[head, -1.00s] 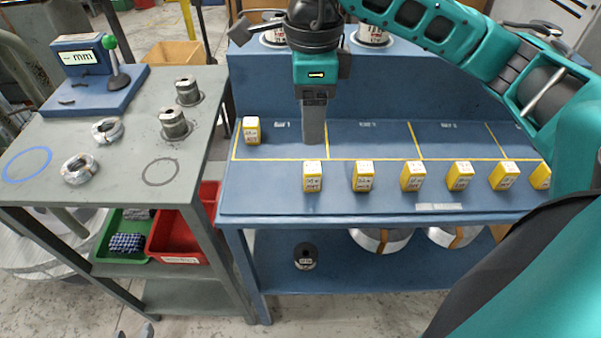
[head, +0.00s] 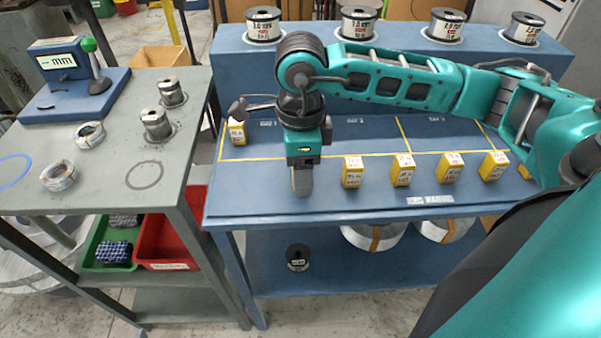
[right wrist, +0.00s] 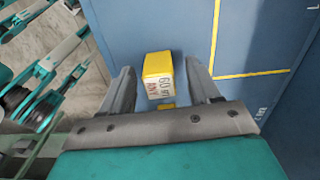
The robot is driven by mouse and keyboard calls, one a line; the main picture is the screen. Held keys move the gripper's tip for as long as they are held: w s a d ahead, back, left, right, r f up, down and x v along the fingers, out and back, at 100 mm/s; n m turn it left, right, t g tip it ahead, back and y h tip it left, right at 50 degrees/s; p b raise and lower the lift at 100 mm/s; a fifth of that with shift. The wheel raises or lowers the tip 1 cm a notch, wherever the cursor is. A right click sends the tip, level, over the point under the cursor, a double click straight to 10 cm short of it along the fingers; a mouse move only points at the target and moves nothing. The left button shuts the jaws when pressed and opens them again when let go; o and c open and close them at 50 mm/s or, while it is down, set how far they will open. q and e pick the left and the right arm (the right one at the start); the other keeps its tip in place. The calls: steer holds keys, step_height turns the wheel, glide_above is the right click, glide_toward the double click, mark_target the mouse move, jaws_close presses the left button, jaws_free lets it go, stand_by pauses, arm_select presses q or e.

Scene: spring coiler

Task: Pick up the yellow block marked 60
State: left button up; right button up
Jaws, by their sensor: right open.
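The yellow block marked 60 (right wrist: 158,75) shows in the right wrist view, with a yellow top and a white printed face. It lies between the two fingers of my right gripper (right wrist: 161,72), with a visible gap on either side. My right gripper is open and points down. In the head view the right gripper (head: 302,188) is over the front left of the blue table and hides this block. My left gripper is not in view.
Several other yellow blocks stand right of the gripper, the nearest being one block (head: 352,172). Another block (head: 237,132) stands at the back left. Wire spools (head: 263,25) line the raised shelf behind. A grey bench (head: 110,170) adjoins on the left.

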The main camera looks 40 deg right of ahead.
steer(key=shift+c, duration=0.3)
steer(key=c, duration=1)
steer(key=shift+r, duration=0.15)
